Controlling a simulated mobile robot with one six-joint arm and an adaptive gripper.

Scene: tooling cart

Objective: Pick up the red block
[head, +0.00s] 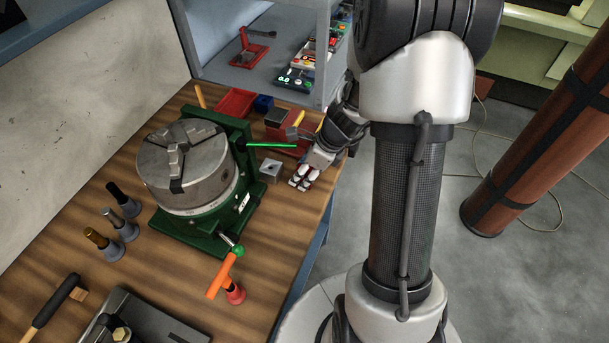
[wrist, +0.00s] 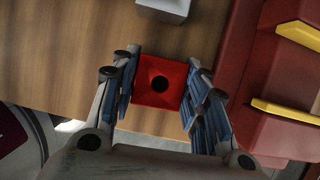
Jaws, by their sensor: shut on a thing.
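The red block (wrist: 158,98) shows in the wrist view as a small square with a dark round hole in its top. It sits between the two fingers of my gripper (wrist: 159,101), which are shut on it from left and right. The wood tabletop shows just around it, and I cannot tell whether it rests on the wood or is lifted. In the head view my gripper (head: 301,183) is low over the right edge of the table, beside the grey block. The red block cannot be made out clearly there.
A grey block (head: 270,170) stands just left of my gripper. A green rotary table with a chuck (head: 185,170) fills the middle of the wood table (head: 150,275). A red bin (wrist: 285,90) with yellow parts is close on the right in the wrist view. Blue shelving (head: 250,75) stands behind.

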